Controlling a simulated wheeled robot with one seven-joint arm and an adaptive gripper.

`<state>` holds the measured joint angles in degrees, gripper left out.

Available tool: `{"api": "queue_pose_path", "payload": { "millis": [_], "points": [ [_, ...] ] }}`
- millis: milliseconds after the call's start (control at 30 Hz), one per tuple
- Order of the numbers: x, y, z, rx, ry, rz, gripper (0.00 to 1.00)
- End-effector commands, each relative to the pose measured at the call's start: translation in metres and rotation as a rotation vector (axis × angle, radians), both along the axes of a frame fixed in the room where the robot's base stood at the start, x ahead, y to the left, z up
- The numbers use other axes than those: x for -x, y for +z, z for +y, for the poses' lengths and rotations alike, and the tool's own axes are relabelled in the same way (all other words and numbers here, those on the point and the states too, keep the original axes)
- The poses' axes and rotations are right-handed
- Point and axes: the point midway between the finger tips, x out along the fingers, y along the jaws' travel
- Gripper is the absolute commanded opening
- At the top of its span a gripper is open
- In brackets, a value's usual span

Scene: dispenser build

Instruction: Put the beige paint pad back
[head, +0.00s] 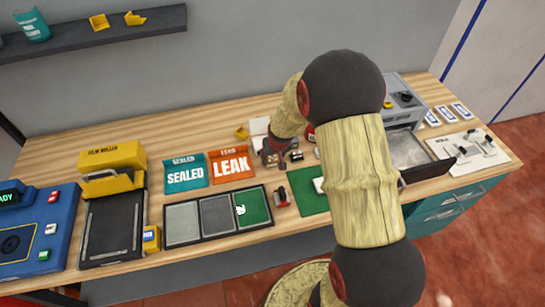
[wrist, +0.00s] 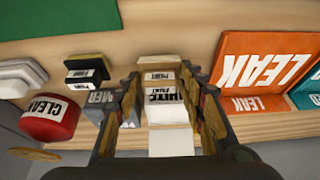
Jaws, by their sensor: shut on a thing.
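My gripper (wrist: 162,82) is near the back of the wooden worktop, beside the orange LEAK bin (head: 231,166). Its fingers flank a pale, beige-looking pad (wrist: 158,76) with a partly readable PAINT label, which I take for the beige paint pad. Whether the held pad touches the worktop or that block I cannot tell. In the head view my gripper (head: 272,157) is small and the pad in it cannot be made out.
A grey block (wrist: 95,100) stands close to the left finger. A red CLEAR piece (wrist: 48,120) and a black pad (wrist: 86,72) lie farther left. The LEAK bin (wrist: 262,65) is to the right. The green mat (head: 314,205) and a three-panel tray (head: 182,241) lie in front.

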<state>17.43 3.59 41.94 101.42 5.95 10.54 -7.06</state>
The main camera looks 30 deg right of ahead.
Motion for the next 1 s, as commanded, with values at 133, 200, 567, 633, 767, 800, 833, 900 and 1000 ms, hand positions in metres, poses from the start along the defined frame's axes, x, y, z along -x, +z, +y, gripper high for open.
{"api": "queue_pose_path", "payload": {
  "millis": [133, 200, 567, 633, 767, 800, 833, 900, 1000],
  "points": [
    [0.0, -0.002, 0.0, 0.0, 0.0, 0.0, 0.16],
    [0.0, -0.003, 0.0, 0.0, 0.0, 0.0, 0.16],
    [0.0, -0.008, 0.0, 0.0, 0.0, 0.0, 0.16],
    [0.0, -0.009, 0.0, 0.0, 0.0, 0.0, 0.16],
    [0.0, -0.011, 0.0, 0.0, 0.0, 0.0, 0.16],
    [0.0, -0.011, 0.0, 0.0, 0.0, 0.0, 0.16],
    [0.0, -0.012, 0.0, 0.0, 0.0, 0.0, 0.16],
    [0.0, -0.011, 0.0, 0.0, 0.0, 0.0, 0.43],
    [0.0, -0.011, 0.0, 0.0, 0.0, 0.0, 0.48]
  ]
}}
